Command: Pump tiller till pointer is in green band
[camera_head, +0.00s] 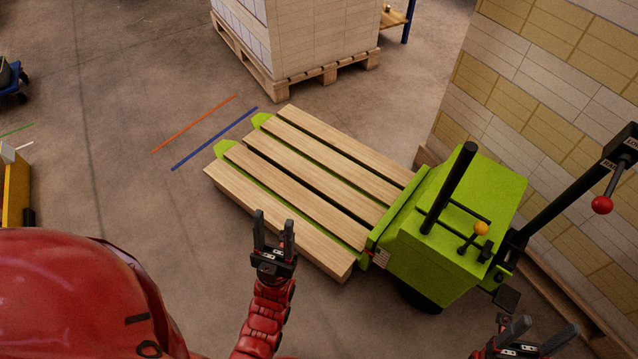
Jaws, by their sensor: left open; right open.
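A green pallet truck (455,240) stands at the right. A long black bar (565,200), apparently the tiller, slants up to the right from its body, with a labelled black head and a red-ball lever (602,205). A shorter black post (450,190) stands on the body beside a yellow-knobbed lever (480,228). I cannot make out a pointer or a green band. My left gripper (274,224) is open and empty in front of the pallet's near edge. My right gripper (544,332) is open and empty at the lower right, apart from the bar.
A wooden pallet (300,180) with no load lies over the truck's green forks. A stacked pallet load (310,40) stands behind, and a tall wall of reams (540,80) at the right. Orange and blue floor lines (213,139) lie left of the forks. The left floor is mostly clear.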

